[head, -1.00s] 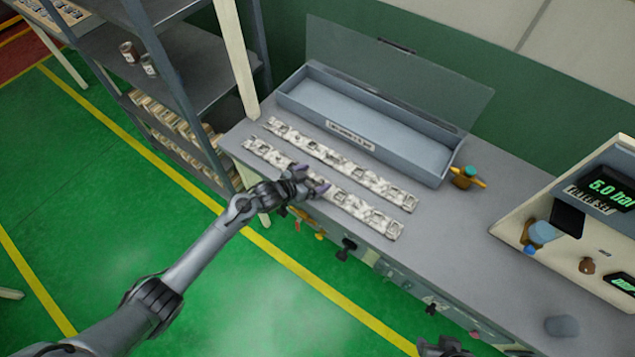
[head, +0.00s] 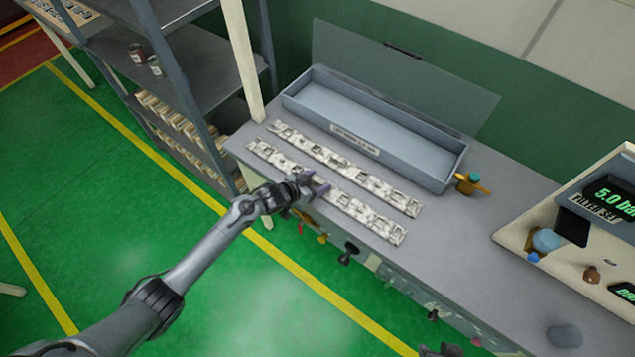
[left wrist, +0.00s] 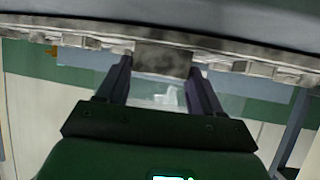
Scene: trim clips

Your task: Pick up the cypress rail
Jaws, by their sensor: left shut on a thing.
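Two long, mottled white-and-grey rails lie side by side on the grey bench, and no readable marking shows which is cypress. The front rail (head: 365,213) is nearest the bench's front edge. The back rail (head: 345,167) lies parallel, nearer the bin. My left gripper (head: 318,188) is shut on the front rail near its middle, hiding a short part of it. In the left wrist view the rail (left wrist: 225,58) crosses between the two fingers (left wrist: 163,80). I cannot tell whether it is clear of the bench. My right gripper (head: 441,350) barely shows at the bottom edge.
A long grey-blue bin (head: 375,129) with a clear raised lid stands behind the rails. A brown-and-yellow valve piece (head: 471,183) sits at its right end. A beige pressure panel (head: 580,255) is at the right. A shelf rack (head: 195,70) stands at the left. Knobs line the bench front.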

